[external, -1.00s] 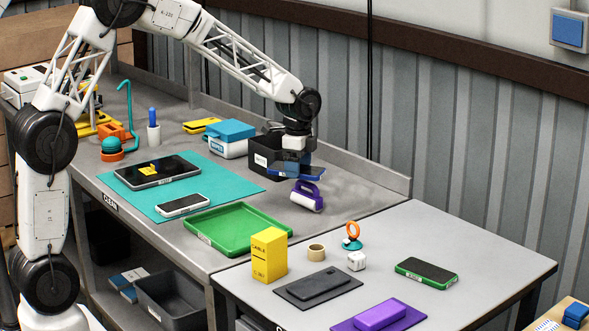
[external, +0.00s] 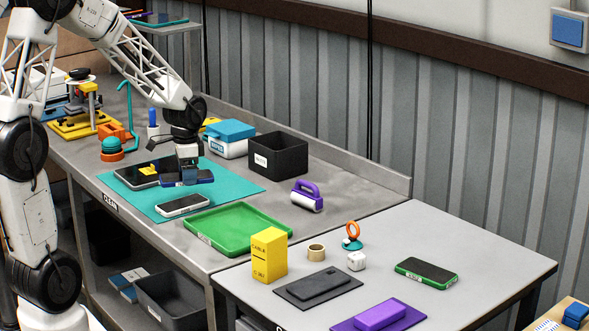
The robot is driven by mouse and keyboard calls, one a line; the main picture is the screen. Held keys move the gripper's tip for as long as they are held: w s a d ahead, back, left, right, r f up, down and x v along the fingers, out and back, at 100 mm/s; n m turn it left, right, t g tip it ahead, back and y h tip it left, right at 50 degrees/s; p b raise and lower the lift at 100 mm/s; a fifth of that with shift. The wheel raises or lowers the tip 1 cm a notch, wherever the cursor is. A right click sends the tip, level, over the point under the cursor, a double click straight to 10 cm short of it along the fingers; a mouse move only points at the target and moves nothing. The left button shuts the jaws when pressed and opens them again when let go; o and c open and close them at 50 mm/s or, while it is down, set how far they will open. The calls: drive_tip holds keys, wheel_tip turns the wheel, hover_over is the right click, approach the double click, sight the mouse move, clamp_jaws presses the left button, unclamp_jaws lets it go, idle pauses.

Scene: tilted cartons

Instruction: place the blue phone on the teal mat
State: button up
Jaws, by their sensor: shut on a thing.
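The blue phone (external: 204,178) is low over the teal mat (external: 232,185), between a dark tablet and a white phone. My gripper (external: 187,174) is above it, pointing down, and shut on it. I cannot tell whether the phone touches the mat. The gripper hides part of the phone and part of the tablet (external: 134,177). The white phone (external: 183,206) lies on the front part of the mat.
A green tray (external: 238,232) is right of the mat. An orange-and-teal object (external: 112,149) stands at the left. The mat's right end is bare.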

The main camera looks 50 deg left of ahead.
drive_tip(key=s+a+f+n, duration=0.1)
drive_tip(key=s, duration=0.4)
drive_tip(key=s+a+f+n, duration=0.1)
drive_tip(key=s+n, duration=0.1)
drive_tip(key=s, duration=0.3)
drive_tip(key=s+a+n, duration=0.1)
drive_tip(key=s+a, duration=0.1)
drive_tip(key=s, duration=0.3)
drive_tip(key=shift+s+f, duration=0.2)
drive_tip(key=shift+f, duration=0.2)
drive_tip(key=shift+w, duration=0.1)
hover_over(166, 195)
drive_tip(key=shift+d+f, duration=0.1)
drive_tip(key=shift+f, duration=0.65)
drive_tip(key=shift+f, duration=0.1)
drive_tip(key=shift+f, duration=1.65)
drive_tip(key=shift+f, duration=0.1)
drive_tip(key=o, duration=1)
